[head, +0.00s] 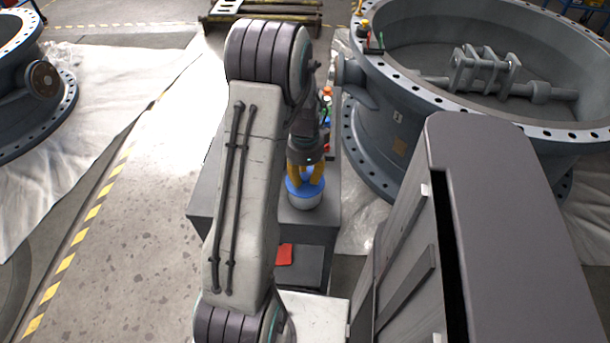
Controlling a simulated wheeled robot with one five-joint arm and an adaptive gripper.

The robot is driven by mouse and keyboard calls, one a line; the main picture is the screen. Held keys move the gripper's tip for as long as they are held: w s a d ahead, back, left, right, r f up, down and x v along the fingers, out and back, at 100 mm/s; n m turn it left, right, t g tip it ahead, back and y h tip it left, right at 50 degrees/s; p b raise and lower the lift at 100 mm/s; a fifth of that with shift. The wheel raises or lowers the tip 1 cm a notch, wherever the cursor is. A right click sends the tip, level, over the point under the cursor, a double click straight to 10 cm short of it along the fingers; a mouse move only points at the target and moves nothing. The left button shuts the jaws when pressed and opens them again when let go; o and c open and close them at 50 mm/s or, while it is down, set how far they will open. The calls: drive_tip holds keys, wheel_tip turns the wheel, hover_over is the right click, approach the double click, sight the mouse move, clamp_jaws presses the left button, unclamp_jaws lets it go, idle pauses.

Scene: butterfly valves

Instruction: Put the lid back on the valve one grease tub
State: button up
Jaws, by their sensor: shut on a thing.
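A pale grease tub (304,203) stands on a dark grey bench, partly hidden from above by a blue lid (292,186). My gripper (305,180) points down with its yellow fingers shut on the lid. The lid is right over the tub's mouth and looks roughly level. From this angle I cannot tell whether it rests on the rim or is slightly above it. My arm hides part of the bench to the left of the tub.
Small bottles and coloured items (326,95) stand on the bench (206,192) behind my gripper. A large grey butterfly valve (400,135) stands close on the right. Another valve (40,115) lies at the far left on white sheeting. A red item (284,254) lies in front of the tub, lower down.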

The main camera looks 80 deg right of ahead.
idle(0.3)
drive_tip(key=o, duration=1.5)
drive_tip(key=shift+c, duration=0.2)
drive_tip(key=shift+r, duration=0.1)
drive_tip(key=shift+r+p, duration=2.6)
drive_tip(key=shift+r, duration=0.8)
drive_tip(key=shift+c, duration=0.4)
clamp_jaws()
drive_tip(key=shift+f+b, duration=2.35)
drive_tip(key=shift+f, duration=0.55)
